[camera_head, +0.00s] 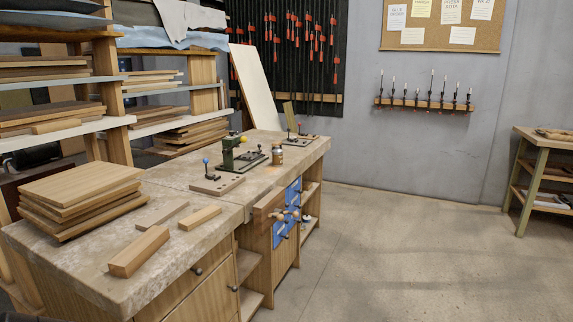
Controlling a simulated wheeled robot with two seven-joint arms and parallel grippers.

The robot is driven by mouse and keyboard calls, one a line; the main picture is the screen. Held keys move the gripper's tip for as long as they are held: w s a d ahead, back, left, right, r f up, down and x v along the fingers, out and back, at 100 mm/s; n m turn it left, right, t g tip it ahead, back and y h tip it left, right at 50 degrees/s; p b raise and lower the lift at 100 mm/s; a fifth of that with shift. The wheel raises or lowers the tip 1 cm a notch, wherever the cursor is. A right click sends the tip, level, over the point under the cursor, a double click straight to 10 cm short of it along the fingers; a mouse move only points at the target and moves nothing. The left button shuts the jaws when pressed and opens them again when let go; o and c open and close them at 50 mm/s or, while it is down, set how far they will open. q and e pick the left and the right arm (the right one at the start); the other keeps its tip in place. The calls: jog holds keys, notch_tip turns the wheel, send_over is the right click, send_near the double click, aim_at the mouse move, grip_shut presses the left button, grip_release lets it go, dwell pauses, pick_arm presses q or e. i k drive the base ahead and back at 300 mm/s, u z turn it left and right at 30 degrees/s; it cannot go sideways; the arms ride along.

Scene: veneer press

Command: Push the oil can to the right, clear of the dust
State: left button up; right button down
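A small amber container (277,155) with a pale band stands upright on the workbench (165,179), right of a green bench tool (240,154). It is too small to tell whether it is the oil can, and I make out no other can. Neither of my grippers is in view.
Stacked boards (82,190) and loose wood blocks (138,252) lie on the bench's near end. A blue-knobbed jig (216,184) sits mid-bench. A wooden vise (270,206) projects from the front edge. Open floor (400,260) lies to the right.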

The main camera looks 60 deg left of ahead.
aim_at(277, 154)
jog(key=u, duration=0.45)
jog(key=i, duration=2.15)
jog(key=u, duration=1.45)
jog(key=i, duration=1.35)
jog(key=u, duration=1.45)
